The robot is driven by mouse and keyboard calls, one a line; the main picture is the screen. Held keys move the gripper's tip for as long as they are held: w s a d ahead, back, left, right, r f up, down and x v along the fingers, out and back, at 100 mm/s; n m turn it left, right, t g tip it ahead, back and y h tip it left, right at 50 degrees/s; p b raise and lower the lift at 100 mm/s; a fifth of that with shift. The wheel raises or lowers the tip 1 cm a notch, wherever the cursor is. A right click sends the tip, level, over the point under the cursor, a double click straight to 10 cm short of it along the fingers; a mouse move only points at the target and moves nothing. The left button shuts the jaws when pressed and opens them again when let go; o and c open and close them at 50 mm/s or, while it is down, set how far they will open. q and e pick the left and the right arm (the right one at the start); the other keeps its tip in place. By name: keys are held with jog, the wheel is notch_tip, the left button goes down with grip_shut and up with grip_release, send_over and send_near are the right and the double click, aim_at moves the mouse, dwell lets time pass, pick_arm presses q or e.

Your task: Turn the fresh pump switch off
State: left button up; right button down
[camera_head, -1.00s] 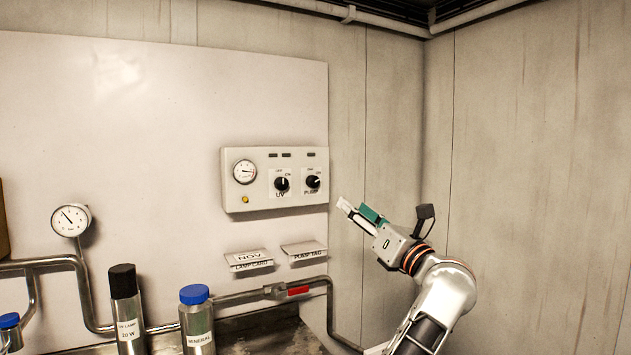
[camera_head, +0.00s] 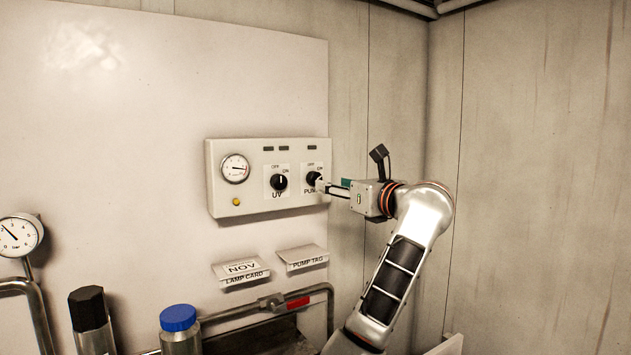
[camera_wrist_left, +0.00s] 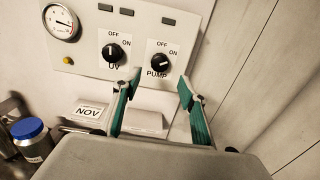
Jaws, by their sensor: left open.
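The pump switch is a black rotary knob (camera_head: 314,179) labelled PUMP, at the right of a white control box (camera_head: 225,205). OFF and ON are printed above the knob. In the left wrist view the pump knob (camera_wrist_left: 160,61) has a white mark pointing right, towards ON. My left gripper (camera_head: 328,186) is at the box's right edge, close to the knob and partly covering its label. In the left wrist view my left gripper (camera_wrist_left: 160,83) is open, with the knob framed just beyond and between its fingertips. Contact is not clear. My right gripper is out of view.
The UV knob (camera_head: 279,182) sits left of the pump knob, with a gauge (camera_head: 235,168) further left. Below are a LAMP CARD holder (camera_head: 241,271), a PUMP TAG holder (camera_head: 302,257) and a pipe with a red handle (camera_head: 298,303). A blue-capped bottle (camera_head: 178,319) stands lower left.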

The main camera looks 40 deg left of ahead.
aim_at(315, 179)
pick_arm(q)
jog(key=p+x, duration=0.1)
jog(key=x, duration=0.6)
jog(key=shift+a, duration=0.25)
jog(key=shift+w, duration=0.1)
jog(key=c, duration=1.1)
